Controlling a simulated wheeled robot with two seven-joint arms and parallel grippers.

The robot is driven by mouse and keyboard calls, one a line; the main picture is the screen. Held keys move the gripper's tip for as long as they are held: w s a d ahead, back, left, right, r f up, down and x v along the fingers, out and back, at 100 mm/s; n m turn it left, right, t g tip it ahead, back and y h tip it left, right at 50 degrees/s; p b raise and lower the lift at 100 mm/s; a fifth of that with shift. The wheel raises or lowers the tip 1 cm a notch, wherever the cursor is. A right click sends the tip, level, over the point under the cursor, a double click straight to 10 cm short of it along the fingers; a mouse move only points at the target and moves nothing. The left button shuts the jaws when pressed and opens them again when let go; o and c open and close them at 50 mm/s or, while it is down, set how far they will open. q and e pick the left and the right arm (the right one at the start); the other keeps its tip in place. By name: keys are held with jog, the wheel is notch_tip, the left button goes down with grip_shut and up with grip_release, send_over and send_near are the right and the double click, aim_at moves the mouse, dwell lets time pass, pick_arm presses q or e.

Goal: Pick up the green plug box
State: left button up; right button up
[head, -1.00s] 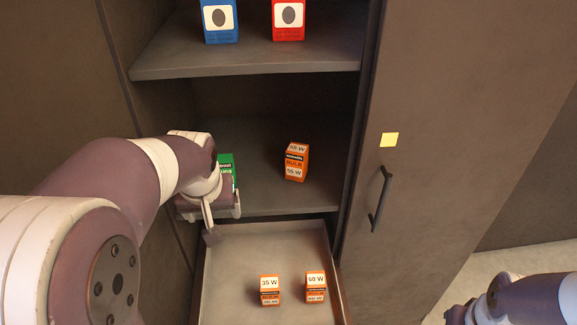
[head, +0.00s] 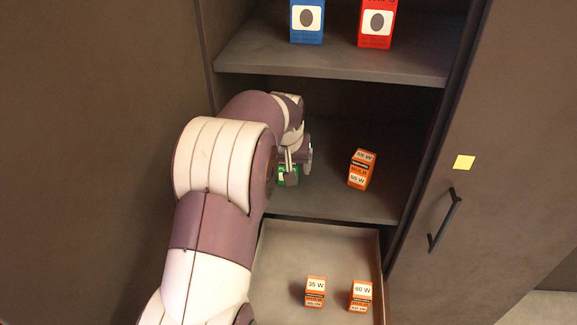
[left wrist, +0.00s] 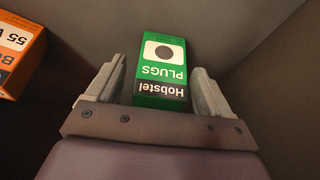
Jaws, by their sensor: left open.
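The green plug box (left wrist: 162,72) stands between the two fingers of my left gripper (left wrist: 158,85) in the left wrist view, its printed label upside down there. The fingers are open, with a visible gap on each side of the box. In the head view my left gripper (head: 293,163) reaches into the middle shelf, and only a small piece of the green box (head: 287,178) shows behind it. My right gripper is not in view.
An orange 55 W bulb box (head: 361,169) stands on the middle shelf (head: 335,203), right of my gripper. Blue (head: 306,20) and red (head: 377,22) boxes stand on the shelf above. The drawer (head: 280,262) below holds two orange bulb boxes. A cabinet door (head: 500,130) is at right.

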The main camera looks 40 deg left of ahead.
pick_arm(q)
jog(key=x, duration=0.2)
jog(key=shift+w+a+f, duration=0.1)
jog(key=shift+w+f, duration=0.1)
jog(key=shift+f, duration=0.05)
jog(key=shift+c, duration=1.2)
jog(key=c, duration=0.9)
jog(key=shift+r, duration=0.1)
jog(key=shift+c, duration=0.2)
